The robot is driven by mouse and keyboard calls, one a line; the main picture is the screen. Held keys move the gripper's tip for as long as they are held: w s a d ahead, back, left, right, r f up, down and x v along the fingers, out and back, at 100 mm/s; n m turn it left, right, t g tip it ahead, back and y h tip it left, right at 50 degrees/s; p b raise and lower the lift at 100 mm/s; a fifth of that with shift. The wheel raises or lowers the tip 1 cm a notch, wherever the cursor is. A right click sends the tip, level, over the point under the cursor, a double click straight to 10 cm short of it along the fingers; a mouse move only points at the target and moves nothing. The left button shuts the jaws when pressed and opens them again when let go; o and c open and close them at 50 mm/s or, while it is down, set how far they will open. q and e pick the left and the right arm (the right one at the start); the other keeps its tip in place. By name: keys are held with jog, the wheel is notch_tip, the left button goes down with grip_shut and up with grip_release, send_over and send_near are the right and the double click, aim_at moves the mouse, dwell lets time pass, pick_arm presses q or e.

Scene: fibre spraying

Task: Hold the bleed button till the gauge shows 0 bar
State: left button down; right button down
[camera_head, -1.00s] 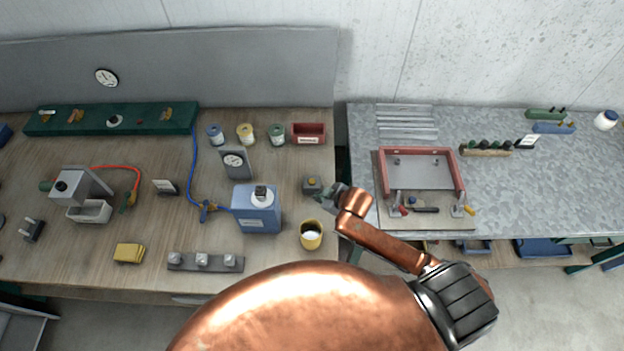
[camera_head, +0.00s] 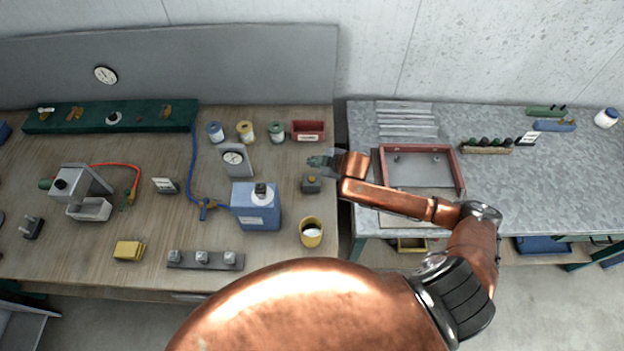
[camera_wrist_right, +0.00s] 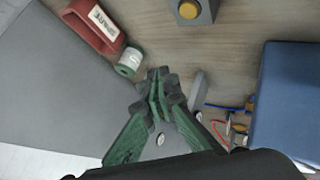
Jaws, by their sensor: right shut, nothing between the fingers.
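A small grey box (camera_head: 311,187) with a yellow button on top stands near the right edge of the wooden bench. In the right wrist view the yellow button (camera_wrist_right: 188,10) shows at the top edge, clear of my fingers. A grey gauge stand (camera_head: 235,158) with a white dial stands left of the box; its reading is too small to tell. My right gripper (camera_head: 318,161) is shut and empty, above the bench just behind the button box and apart from it. Its closed fingers (camera_wrist_right: 157,82) show in the right wrist view. My left gripper is out of view.
A blue canister (camera_head: 257,212) and a yellow cup (camera_head: 311,234) stand near the button box. A red bin (camera_head: 308,131) and several spools lie behind. A round wall dial (camera_head: 105,75) hangs at the back left. A metal bench with a red frame (camera_head: 461,173) is at right.

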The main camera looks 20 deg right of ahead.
jog(key=b, duration=0.7)
send_over(313, 180)
notch_tip(313, 180, down, 6)
jog(key=shift+w+f, duration=0.1)
jog(key=shift+f, duration=1)
jog(key=shift+f, duration=0.1)
jog(key=shift+f, duration=0.3)
jog(key=shift+f, duration=0.5)
dwell(1.6)
dwell(2.4)
jog(key=shift+r+p, duration=0.9)
jog(key=shift+p, duration=0.2)
